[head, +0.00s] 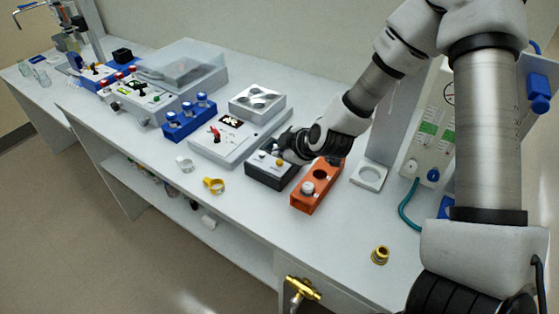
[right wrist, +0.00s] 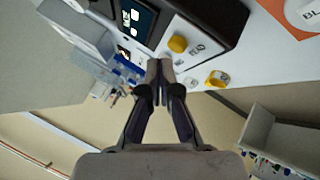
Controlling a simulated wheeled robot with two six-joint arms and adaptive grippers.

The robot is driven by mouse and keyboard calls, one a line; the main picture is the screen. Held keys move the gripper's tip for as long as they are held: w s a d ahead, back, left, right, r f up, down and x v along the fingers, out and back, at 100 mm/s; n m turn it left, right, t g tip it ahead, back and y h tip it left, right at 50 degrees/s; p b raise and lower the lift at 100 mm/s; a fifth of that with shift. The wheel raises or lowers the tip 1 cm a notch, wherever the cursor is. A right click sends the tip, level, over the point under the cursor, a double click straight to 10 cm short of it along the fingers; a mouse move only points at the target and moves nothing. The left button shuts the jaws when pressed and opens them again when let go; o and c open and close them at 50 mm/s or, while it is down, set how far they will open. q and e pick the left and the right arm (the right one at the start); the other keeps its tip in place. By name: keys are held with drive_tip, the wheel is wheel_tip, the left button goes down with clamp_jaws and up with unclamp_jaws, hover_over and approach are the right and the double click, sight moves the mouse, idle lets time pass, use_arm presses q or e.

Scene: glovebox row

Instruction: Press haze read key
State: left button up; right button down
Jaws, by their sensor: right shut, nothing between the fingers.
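A dark box with a pale top panel (head: 256,171) stands near the bench's front edge in the head view. A yellow key (head: 262,153) shows on its panel. My left gripper is not in view.
An orange block (head: 308,198) stands close right of the box. A yellow ring (head: 213,185) and a white ring (head: 184,163) lie in front. The bench is clear around a brass fitting (head: 380,255).

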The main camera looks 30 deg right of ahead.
sight(281, 163)
drive_tip(key=shift+f, duration=0.45)
drive_tip(key=shift+f+b, duration=0.3)
drive_tip(key=shift+f, duration=0.05)
idle(0.6)
drive_tip(key=shift+r+p, duration=0.85)
drive_tip(key=shift+p, duration=0.15)
wheel_tip(281, 163, up, 5)
drive_tip(key=p, duration=0.5)
drive_tip(key=shift+p, duration=0.35)
